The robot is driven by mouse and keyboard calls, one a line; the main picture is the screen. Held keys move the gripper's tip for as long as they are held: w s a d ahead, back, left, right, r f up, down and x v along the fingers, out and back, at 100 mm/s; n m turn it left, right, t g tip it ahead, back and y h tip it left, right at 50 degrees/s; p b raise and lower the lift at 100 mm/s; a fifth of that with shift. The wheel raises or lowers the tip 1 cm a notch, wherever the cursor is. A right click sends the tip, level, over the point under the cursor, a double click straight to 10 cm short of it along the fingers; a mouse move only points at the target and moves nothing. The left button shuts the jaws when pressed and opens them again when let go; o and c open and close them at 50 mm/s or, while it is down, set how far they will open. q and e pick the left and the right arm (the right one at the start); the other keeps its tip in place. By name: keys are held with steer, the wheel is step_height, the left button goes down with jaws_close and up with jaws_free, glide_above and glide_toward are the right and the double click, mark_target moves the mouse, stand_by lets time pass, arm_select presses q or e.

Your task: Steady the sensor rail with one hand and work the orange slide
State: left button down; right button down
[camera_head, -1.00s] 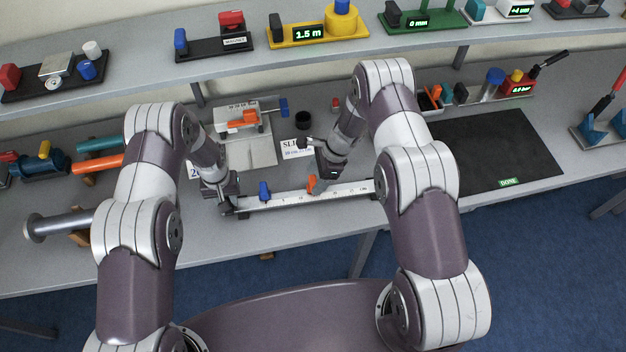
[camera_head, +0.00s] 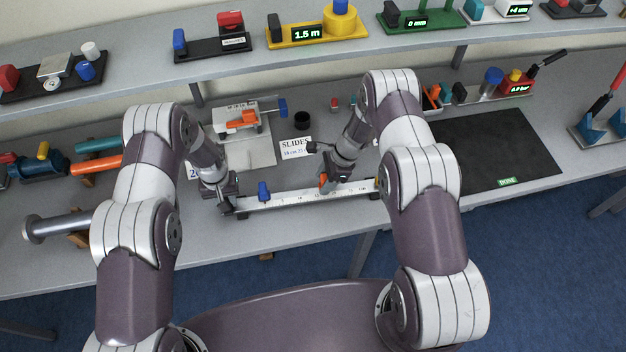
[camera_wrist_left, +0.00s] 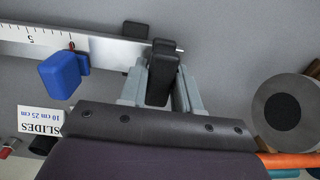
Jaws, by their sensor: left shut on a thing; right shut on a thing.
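The white sensor rail (camera_head: 290,198) with scale marks lies along the front of the table; its left end shows in the left wrist view (camera_wrist_left: 20,38). My left gripper (camera_head: 230,202) is shut on the black upright part at the rail's left end, seen between its fingers in the left wrist view (camera_wrist_left: 158,88). The blue slide (camera_head: 263,191) sits near the left end, also in the left wrist view (camera_wrist_left: 62,76). The orange slide (camera_head: 323,182) is right of the rail's middle. My right gripper (camera_head: 328,180) is shut on it and partly hides it.
A white card (camera_head: 295,148) reads SLIDES, 10 cm 25 cm. Behind the rail stand a black cup (camera_head: 302,120) and a plate with an orange and blue device (camera_head: 243,123). A black mat (camera_head: 490,150) marked DONE lies to the right. A metal roller (camera_head: 55,227) is at left.

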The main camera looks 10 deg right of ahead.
mark_target(343, 185)
steer(key=d, duration=0.7)
steer(key=shift+s+d, duration=0.2)
steer(key=c, duration=0.5)
jaws_free()
steer(key=v, duration=1.2)
